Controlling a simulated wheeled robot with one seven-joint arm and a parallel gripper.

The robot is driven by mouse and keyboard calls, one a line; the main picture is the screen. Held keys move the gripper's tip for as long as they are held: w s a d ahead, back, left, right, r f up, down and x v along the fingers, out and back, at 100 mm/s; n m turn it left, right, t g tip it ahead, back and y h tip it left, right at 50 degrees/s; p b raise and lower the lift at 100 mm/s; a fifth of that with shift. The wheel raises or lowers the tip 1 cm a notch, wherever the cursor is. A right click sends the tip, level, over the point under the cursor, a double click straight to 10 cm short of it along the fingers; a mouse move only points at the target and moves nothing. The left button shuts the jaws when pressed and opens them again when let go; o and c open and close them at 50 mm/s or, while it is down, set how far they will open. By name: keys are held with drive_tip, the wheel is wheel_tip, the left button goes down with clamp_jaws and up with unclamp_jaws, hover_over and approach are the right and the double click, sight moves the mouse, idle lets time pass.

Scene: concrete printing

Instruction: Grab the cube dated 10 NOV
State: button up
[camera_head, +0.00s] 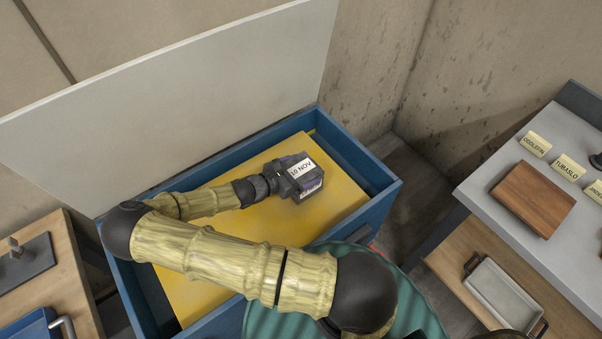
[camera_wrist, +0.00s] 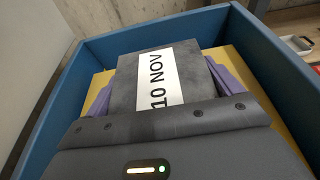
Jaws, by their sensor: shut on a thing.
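A dark grey cube (camera_wrist: 143,70) with a white label reading "10 NOV" fills the middle of the wrist view. My gripper (camera_wrist: 160,88) is shut on it, with purple finger pads against its left and right sides. In the head view my gripper (camera_head: 296,178) and the cube (camera_head: 308,184) are over the yellow surface inside a blue box, towards its right part. The label faces up. Whether the cube touches the yellow surface I cannot tell.
The blue box (camera_head: 376,205) has a raised pale lid (camera_head: 190,95) behind it. A grey table (camera_head: 480,190) with a wooden board (camera_head: 534,199) and name cards stands at right, a metal tray (camera_head: 503,292) below. A wooden bench (camera_head: 75,290) stands at left.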

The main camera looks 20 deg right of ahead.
wheel_tip(320, 180, up, 27)
idle(0.8)
drive_tip(key=shift+w+d, duration=0.1)
idle(0.5)
